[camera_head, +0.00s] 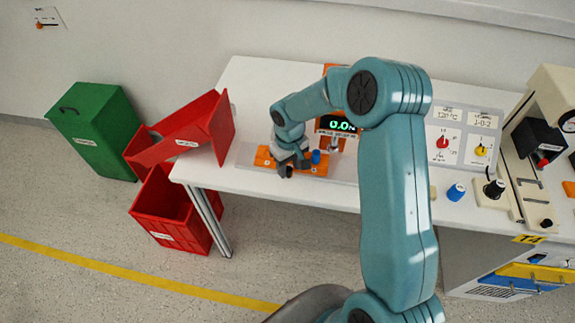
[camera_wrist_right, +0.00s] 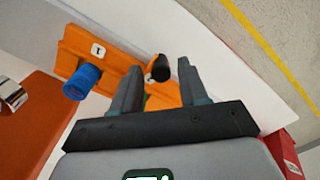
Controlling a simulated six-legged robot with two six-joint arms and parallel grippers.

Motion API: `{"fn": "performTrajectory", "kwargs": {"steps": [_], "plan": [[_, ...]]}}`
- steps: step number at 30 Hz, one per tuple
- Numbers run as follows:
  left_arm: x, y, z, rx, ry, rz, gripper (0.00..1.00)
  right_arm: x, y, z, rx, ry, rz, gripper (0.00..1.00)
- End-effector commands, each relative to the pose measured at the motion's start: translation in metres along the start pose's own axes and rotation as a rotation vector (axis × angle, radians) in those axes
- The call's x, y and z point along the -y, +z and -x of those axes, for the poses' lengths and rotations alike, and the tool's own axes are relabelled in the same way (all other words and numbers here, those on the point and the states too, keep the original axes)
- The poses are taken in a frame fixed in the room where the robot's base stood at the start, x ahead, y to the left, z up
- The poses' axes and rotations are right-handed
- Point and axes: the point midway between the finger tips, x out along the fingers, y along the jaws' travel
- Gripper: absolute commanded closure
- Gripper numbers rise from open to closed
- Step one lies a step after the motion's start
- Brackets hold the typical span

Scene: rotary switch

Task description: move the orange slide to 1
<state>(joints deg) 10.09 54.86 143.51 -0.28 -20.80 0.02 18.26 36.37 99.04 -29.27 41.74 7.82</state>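The orange slide unit (camera_head: 263,157) lies near the front edge of the white table in the head view. In the right wrist view its orange plate (camera_wrist_right: 112,62) carries a label reading 1, a blue ribbed knob (camera_wrist_right: 82,82) and a black knob (camera_wrist_right: 158,68). The blue knob also shows in the head view (camera_head: 316,157). My right gripper (camera_wrist_right: 160,66) is open, with the black knob between or just beyond its fingertips; contact cannot be told. In the head view the right gripper (camera_head: 286,170) is over the slide unit and hides its middle. My left gripper is not in view.
A display reading 0.0 (camera_head: 340,125) stands behind the slide unit. Panels with a red knob (camera_head: 442,142) and a yellow knob (camera_head: 481,151) are to the right. Red crates (camera_head: 170,233) and a green bin (camera_head: 95,128) stand left of the table.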

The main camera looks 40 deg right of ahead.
Motion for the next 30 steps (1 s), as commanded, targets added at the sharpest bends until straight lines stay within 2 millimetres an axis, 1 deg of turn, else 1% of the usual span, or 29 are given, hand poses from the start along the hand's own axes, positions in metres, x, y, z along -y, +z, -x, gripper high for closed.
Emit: {"fn": "performTrajectory", "kwargs": {"steps": [9, 11, 13, 17, 24, 27, 30], "plan": [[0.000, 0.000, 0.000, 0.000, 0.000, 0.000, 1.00, 0.000, 0.000, 0.001, 0.002, 0.000, 0.000, 0.52], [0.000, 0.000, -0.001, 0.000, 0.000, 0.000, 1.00, 0.000, 0.000, 0.004, 0.001, 0.000, 0.000, 0.52], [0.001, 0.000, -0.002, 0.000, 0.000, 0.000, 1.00, 0.000, -0.001, 0.013, -0.003, 0.001, 0.000, 0.52], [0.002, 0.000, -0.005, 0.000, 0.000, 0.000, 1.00, 0.000, -0.001, 0.042, -0.005, 0.001, -0.001, 0.52], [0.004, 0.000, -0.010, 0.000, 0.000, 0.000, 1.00, 0.000, -0.001, 0.107, -0.006, 0.000, 0.001, 0.52], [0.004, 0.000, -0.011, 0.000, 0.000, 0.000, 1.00, 0.000, 0.000, 0.129, -0.004, -0.001, 0.000, 0.52], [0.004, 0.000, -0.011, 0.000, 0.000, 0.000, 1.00, 0.000, 0.000, 0.146, -0.003, 0.000, 0.000, 0.52]]}}
